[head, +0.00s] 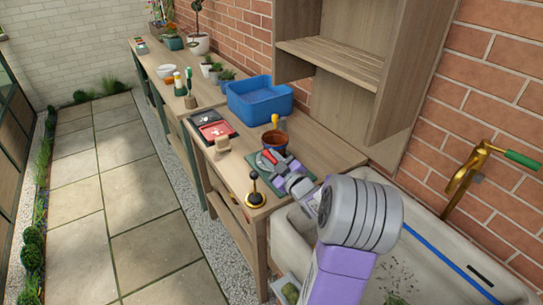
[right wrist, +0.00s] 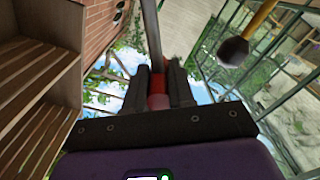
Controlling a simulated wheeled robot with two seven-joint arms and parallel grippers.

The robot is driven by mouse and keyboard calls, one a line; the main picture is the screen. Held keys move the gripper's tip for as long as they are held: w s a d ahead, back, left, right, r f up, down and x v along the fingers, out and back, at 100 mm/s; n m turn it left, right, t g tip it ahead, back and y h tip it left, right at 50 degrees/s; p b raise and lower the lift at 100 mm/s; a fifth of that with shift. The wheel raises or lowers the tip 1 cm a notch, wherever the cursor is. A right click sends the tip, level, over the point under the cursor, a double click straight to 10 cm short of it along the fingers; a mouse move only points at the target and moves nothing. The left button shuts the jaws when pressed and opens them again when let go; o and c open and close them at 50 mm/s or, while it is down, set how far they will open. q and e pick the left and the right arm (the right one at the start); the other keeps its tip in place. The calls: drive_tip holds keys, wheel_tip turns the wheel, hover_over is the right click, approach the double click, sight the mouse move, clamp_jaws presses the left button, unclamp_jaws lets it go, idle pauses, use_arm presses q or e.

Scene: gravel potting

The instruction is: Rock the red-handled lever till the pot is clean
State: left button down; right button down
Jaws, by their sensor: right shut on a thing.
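My right arm reaches in from the lower right of the head view. Its gripper (head: 272,163) is low over the bench, at a small device on a dark green base (head: 256,172). In the right wrist view the two dark fingers (right wrist: 159,92) are shut around the red handle (right wrist: 158,88) of the lever, and a grey bar (right wrist: 152,35) runs on from it. The red also shows in the head view (head: 268,155). An orange-brown pot (head: 275,138) stands just behind the gripper; its inside is too small to judge. My left gripper is not in view.
A black-knobbed yellow stand (head: 255,197) is near the bench's front edge. A sink (head: 440,250) with a brass tap (head: 470,175) is at right.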

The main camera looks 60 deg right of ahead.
drive_tip(key=shift+w+a+f+b, duration=0.25)
drive_tip(key=shift+a+f+b, duration=0.1)
drive_tip(key=shift+a, duration=0.15)
drive_tip(key=shift+w+a+f+b, duration=0.25)
drive_tip(key=shift+a+f, duration=0.1)
drive_tip(key=shift+a, duration=0.15)
drive_tip(key=c, duration=0.9)
unclamp_jaws()
drive_tip(key=shift+s, duration=0.1)
drive_tip(key=p+v, duration=0.1)
drive_tip(key=v, duration=0.6)
drive_tip(key=shift+s, duration=0.2)
